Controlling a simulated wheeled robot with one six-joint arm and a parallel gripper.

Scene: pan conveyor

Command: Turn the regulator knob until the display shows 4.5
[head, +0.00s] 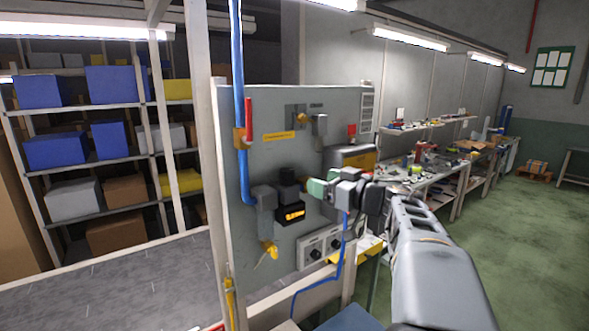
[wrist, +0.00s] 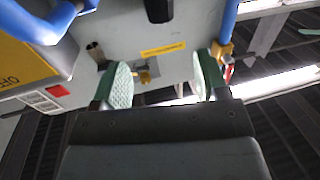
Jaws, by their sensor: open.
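The regulator is mounted on the grey panel, with a black knob (head: 289,190) on top and a dark display (head: 291,213) with glowing orange digits below it. The digits are too small for me to read surely. My gripper (head: 318,187) is just right of the knob in the head view, its green fingertips apart. In the wrist view my gripper (wrist: 164,80) is open with nothing held between its pads. A black cylindrical part, apparently the knob (wrist: 159,10), shows at the top edge, beyond the fingertips and apart from them.
The grey panel (head: 270,105) carries a blue pipe (head: 239,80), a red handle (head: 248,118), a yellow label (head: 279,136) and a yellow fitting (head: 269,250). A socket box (head: 320,247) sits below right. A cluttered workbench (head: 440,180) stands behind; green floor (head: 520,230) is open at right.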

